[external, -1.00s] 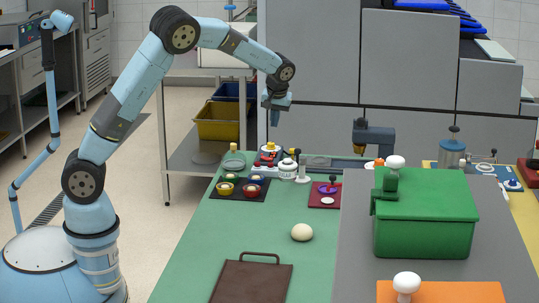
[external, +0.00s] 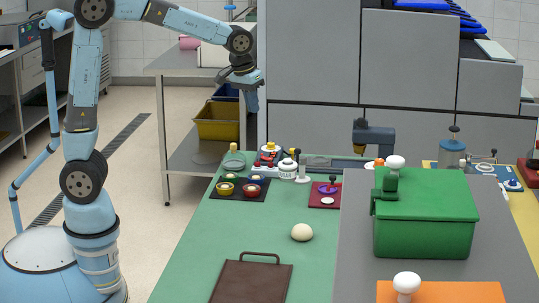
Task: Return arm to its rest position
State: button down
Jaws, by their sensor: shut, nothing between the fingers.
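My arm rises from its blue base at the left of the external view, with the upper part nearly upright and the forearm reaching right. My gripper (external: 251,98) hangs pointing down in front of the left edge of the grey panels, above and beyond the far left corner of the green table. It is small in the picture, shut and empty, and touches nothing that I can see.
The green table (external: 190,262) bears a dough ball (external: 302,232), a brown board (external: 250,283) and a dark tray with several small bowls (external: 240,188). A green box (external: 425,222) stands at right. A steel side table (external: 180,66) with a yellow bin (external: 217,122) is behind. Open floor lies between base and tables.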

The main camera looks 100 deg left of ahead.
jog(key=s+d+r+m+t+h, duration=0.1)
jog(key=s+d+r+m, duration=0.15)
jog(key=s+d, duration=0.4)
jog(key=s+d+r+m+t, duration=0.15)
jog(key=s+d+m, duration=0.25)
jog(key=d, duration=0.6)
jog(key=s+d+f+m, duration=0.1)
jog(key=s+d+m, duration=0.3)
jog(key=s+d, duration=0.5)
jog(key=s+t, duration=0.1)
jog(key=s, duration=0.2)
jog(key=shift+s+d+f+m+h, duration=0.2)
jog(key=shift+s+d+m+h, duration=0.1)
jog(key=shift+d+m, duration=0.1)
jog(key=c, duration=1.9)
grip_release()
